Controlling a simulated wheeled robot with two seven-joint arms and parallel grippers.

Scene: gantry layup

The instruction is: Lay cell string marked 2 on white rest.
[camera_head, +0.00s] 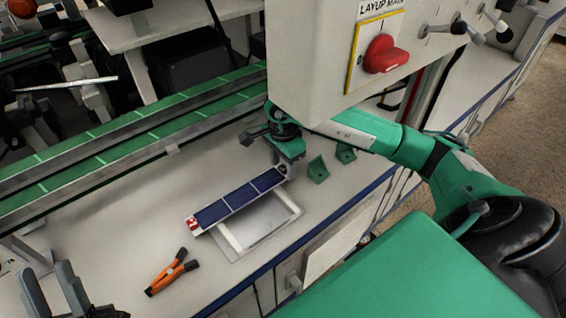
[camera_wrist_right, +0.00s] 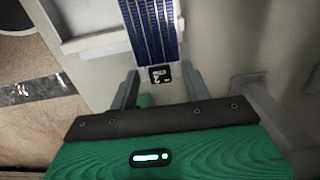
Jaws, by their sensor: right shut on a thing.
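The blue cell string (camera_head: 238,199) has a red-and-white end piece at its left end. In the right wrist view the string (camera_wrist_right: 150,30) carries a dark tag marked 2 (camera_wrist_right: 159,75) at its near end. My right gripper (camera_head: 284,166) is shut on that end, with a finger on either side. The white rest (camera_head: 229,238), a pale frame with two raised bars, lies beside and partly under the string; whether they touch is unclear. One bar also shows in the right wrist view (camera_wrist_right: 95,43). My left gripper (camera_head: 55,288) is open and empty at bottom left.
Orange-handled pliers (camera_head: 172,271) lie left of the rest. Two green brackets (camera_head: 318,168) stand right of my right gripper. A switch box with a red knob (camera_head: 385,55) hangs above the bench. A green-topped rail (camera_head: 130,130) runs along the back.

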